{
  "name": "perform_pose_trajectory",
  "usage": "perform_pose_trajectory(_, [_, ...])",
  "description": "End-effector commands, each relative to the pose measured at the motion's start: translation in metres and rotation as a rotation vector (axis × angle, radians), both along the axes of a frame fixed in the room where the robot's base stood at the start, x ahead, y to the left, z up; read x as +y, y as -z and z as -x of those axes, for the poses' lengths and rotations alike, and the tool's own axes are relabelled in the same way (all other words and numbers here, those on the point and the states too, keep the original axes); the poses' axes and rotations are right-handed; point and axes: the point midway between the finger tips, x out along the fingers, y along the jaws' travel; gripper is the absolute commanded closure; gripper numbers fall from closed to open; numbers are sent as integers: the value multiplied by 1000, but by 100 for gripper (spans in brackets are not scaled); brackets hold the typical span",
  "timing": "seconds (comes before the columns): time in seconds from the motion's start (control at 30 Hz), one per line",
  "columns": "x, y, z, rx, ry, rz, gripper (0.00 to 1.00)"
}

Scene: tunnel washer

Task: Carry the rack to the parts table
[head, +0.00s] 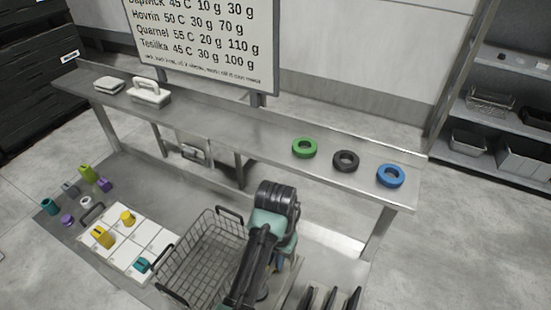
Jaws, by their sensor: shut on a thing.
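A low grey table (60,218), apparently the parts table, carries a white gridded sheet (148,238) and small yellow, teal, green and purple parts. The rack overlaps its right part in the view; I cannot tell whether it touches the top.
A long raised metal shelf (225,119) runs behind, with green (304,147), black (346,160) and blue (390,175) rings and a white handled block (150,93). A sign (205,45) stands behind it. Dark upright pieces (330,298) are lower right. Storage shelves (500,100) stand right.

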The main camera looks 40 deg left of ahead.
Motion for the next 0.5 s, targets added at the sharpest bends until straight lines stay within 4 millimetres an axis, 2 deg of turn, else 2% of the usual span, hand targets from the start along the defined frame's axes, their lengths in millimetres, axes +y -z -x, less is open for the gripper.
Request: perform_pose_trajectory(0.5, [2, 6, -2, -6, 0, -6, 100])
